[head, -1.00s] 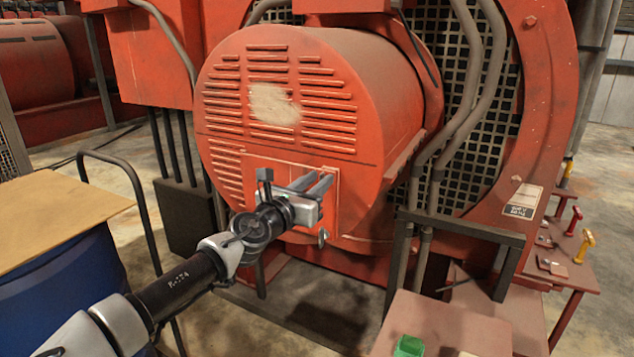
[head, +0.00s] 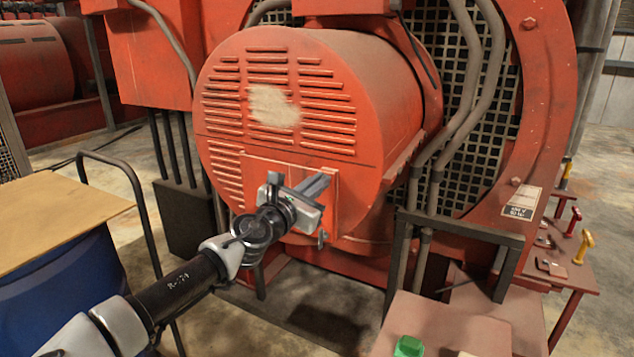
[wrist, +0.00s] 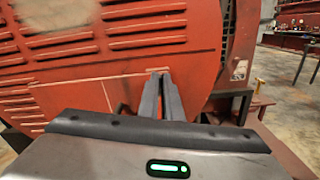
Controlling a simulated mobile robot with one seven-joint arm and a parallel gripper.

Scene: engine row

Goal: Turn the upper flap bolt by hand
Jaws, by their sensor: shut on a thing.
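The flap (head: 256,166) is a red square panel low on the front of the round, louvred red housing. My gripper (head: 322,180) reaches its right edge in the head view. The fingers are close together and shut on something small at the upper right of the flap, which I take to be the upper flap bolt. The bolt is hidden by the fingers in both views. In the wrist view, the fingertips (wrist: 161,76) meet the red face near the flap's pale outline. A small metal fastener (head: 322,240) hangs at the flap's lower right, below my gripper.
A dark frame with pipes (head: 460,225) stands right of the housing. A red bench (head: 450,325) with a green block (head: 408,346) is at the front right. A blue drum (head: 70,290) with a board on top (head: 60,205) is at the left.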

